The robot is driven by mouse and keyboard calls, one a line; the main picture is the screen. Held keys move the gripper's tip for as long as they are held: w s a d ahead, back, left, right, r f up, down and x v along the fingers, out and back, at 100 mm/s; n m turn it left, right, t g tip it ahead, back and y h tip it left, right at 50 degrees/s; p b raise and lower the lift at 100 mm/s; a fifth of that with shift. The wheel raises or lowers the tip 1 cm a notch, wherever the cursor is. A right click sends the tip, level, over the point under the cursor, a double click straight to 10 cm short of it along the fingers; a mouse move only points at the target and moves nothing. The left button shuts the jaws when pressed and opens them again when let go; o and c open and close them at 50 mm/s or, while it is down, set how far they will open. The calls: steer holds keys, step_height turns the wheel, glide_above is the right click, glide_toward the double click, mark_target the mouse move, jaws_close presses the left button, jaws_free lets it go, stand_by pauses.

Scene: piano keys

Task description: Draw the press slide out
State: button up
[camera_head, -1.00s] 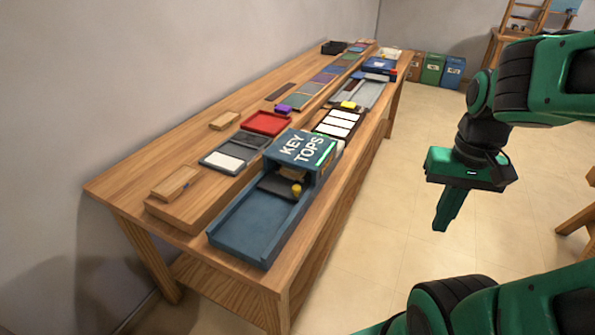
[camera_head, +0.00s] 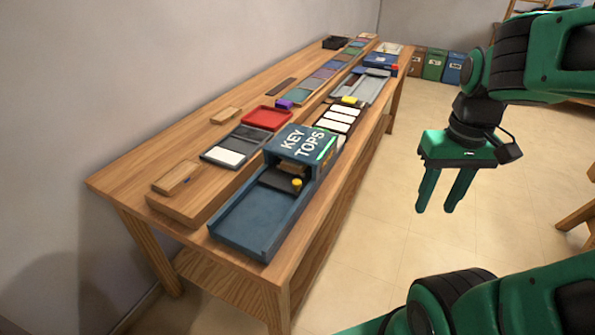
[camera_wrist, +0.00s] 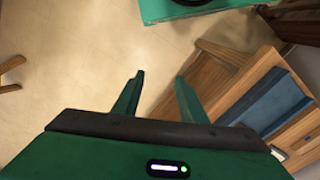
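The press is a blue box labelled KEY TOPS (camera_head: 296,143) on the near part of the wooden bench. A dark slide (camera_head: 280,181) with a yellow knob (camera_head: 297,183) shows at the box's opening, over a blue open tray (camera_head: 250,222). My gripper (camera_head: 434,211) is in the air over the floor, right of the bench and apart from the press. Its two fingers point down, spread and empty. The wrist view shows the open fingers (camera_wrist: 157,85) over floor, with part of the blue tray (camera_wrist: 258,100) at the right.
The wooden bench (camera_head: 130,182) runs from near left to far right. A red tray (camera_head: 266,118), a grey tray with a white block (camera_head: 224,156), white key tops (camera_head: 338,119) and wooden blocks (camera_head: 176,178) lie on it.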

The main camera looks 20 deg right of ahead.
steer(key=w+a+r+n, duration=0.1)
steer(key=w+a+n, duration=0.2)
steer(key=w+n, duration=0.3)
steer(key=w+a+r+n, duration=0.1)
steer(key=w+a+n, duration=0.2)
steer(key=w, duration=0.4)
steer(key=n, duration=1.3)
glide_toward(297, 181)
step_height(297, 181, down, 8)
steer(key=shift+f, duration=0.1)
steer(key=shift+a, duration=0.1)
jaws_close()
